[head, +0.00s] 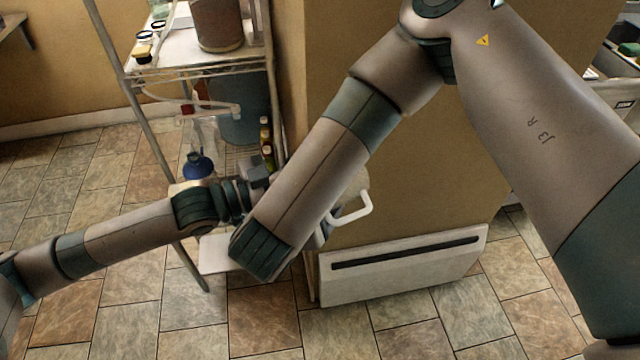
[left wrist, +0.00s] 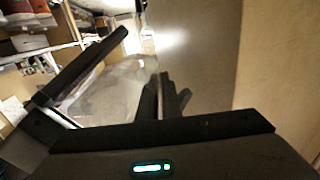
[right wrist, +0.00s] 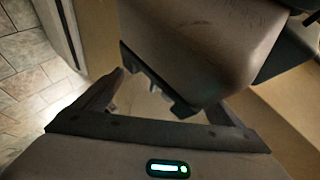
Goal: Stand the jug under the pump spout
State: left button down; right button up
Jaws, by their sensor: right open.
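A translucent jug with a white handle (head: 362,207) shows only in part in the head view, behind my right forearm. Its clear body (left wrist: 115,85) is in the left wrist view. My left gripper (left wrist: 165,100) has its fingers close together on a thin pale strip of the jug that looks like its handle. In the head view its fingertips are hidden. My right gripper (right wrist: 160,100) is open beside the jug, its fingers apart. A white pump piece with a red part (head: 187,110) sticks out at the rack's lower level. Its exact outlet is unclear.
A wire rack (head: 160,150) stands at the left, with a blue-grey bucket (head: 240,115), a round blue item (head: 197,166) and small bottles (head: 266,140). A brown bucket (head: 218,25) is on top. A tan cabinet (head: 430,180) stands close behind my arms. Tiled floor is clear in front.

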jog(key=shift+w, duration=0.1)
jog(key=c, duration=1)
pick_arm(q)
jog(key=c, duration=1.9)
grip_release()
pick_arm(e)
jog(key=shift+c, duration=1.3)
pick_arm(q)
jog(key=shift+o, duration=0.2)
jog(key=shift+a, duration=0.2)
pick_arm(e)
jog(key=shift+o, duration=0.2)
jog(key=shift+f, duration=0.1)
pick_arm(q)
jog(key=shift+s+a, duration=0.2)
jog(key=shift+a, duration=0.35)
pick_arm(e)
jog(key=shift+d, duration=0.1)
pick_arm(q)
jog(key=v, duration=1)
jog(key=shift+s+a, duration=0.15)
jog(key=shift+s, duration=0.1)
pick_arm(e)
jog(key=shift+c, duration=0.2)
pick_arm(q)
jog(key=shift+f, duration=0.1)
